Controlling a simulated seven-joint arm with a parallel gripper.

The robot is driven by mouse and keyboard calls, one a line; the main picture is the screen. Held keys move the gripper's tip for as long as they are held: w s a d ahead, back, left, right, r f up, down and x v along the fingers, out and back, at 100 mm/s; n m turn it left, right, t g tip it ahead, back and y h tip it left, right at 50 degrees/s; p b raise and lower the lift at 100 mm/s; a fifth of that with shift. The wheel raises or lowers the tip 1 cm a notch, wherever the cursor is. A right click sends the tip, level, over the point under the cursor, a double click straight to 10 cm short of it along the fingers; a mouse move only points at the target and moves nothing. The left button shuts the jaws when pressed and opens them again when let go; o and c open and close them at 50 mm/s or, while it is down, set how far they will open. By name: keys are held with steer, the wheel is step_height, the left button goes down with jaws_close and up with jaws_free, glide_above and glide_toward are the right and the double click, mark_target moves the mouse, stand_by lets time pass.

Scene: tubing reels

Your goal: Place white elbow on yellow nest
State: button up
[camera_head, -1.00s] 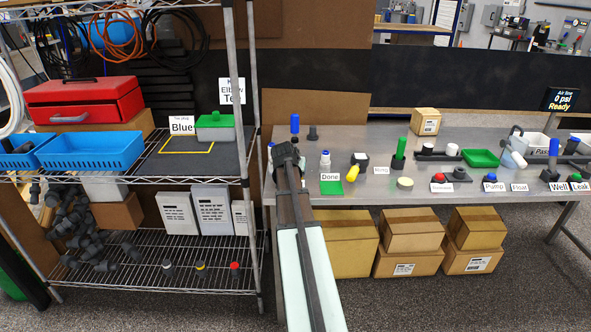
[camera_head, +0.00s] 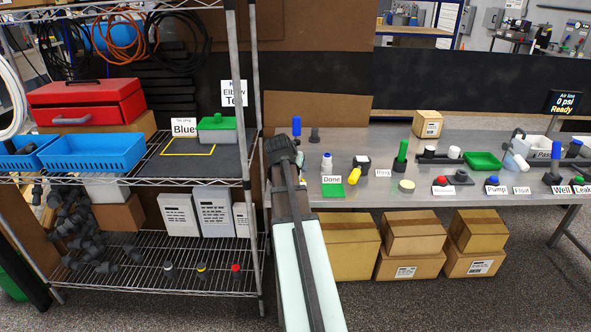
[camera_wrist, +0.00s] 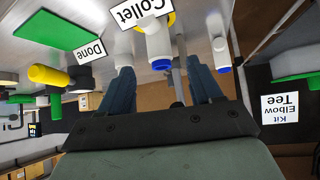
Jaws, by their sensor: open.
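My gripper (camera_wrist: 163,85) is open and empty in the wrist view, its two dark blue fingers apart. In the head view its fingers are hidden behind my arm at the table's left end. A white fitting with a blue end (camera_wrist: 157,45) stands by a yellow round piece (camera_wrist: 172,19) and the Collet label, beyond the fingertips. The yellow piece may be the yellow nest; I cannot tell. A second white, blue-ended fitting (camera_wrist: 221,52) stands to its right. One such fitting shows in the head view (camera_head: 327,162). I cannot make out for certain which piece is the white elbow.
A green pad (camera_head: 332,191) with a Done label and a yellow-ended fitting (camera_head: 355,174) lie right of my arm. A green tray (camera_head: 482,160) is farther right. The wire rack (camera_head: 246,100) stands close left, with a yellow square outline (camera_head: 188,154) on its shelf mat.

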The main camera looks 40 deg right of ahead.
steer(key=shift+v, duration=1.9)
steer(key=s+a+f+n+g+y, duration=0.2)
steer(key=s+a+f+n, duration=0.1)
steer(key=a+f, duration=0.75)
steer(key=s+a+f+n+g+y, duration=0.25)
steer(key=a+f, duration=0.55)
steer(key=f, duration=0.6)
steer(key=s+a+f+n+g+y, duration=0.1)
steer(key=s+a+f+n+y, duration=0.15)
steer(key=a+f, duration=0.9)
steer(key=s+a+f+n+g, duration=0.1)
steer(key=s+a+f+g, duration=0.1)
steer(key=s+a+f, duration=0.3)
steer(key=s+a+f+n+g, duration=0.1)
steer(key=s+a+f+g, duration=0.1)
steer(key=s+a+f, duration=0.3)
steer(key=s+a+f+n+g, duration=0.2)
steer(key=s+a+f, duration=0.3)
steer(key=s+f, duration=0.6)
steer(key=s, duration=0.7)
steer(key=shift+s+a+y, duration=0.15)
steer(key=shift+a+y, duration=0.25)
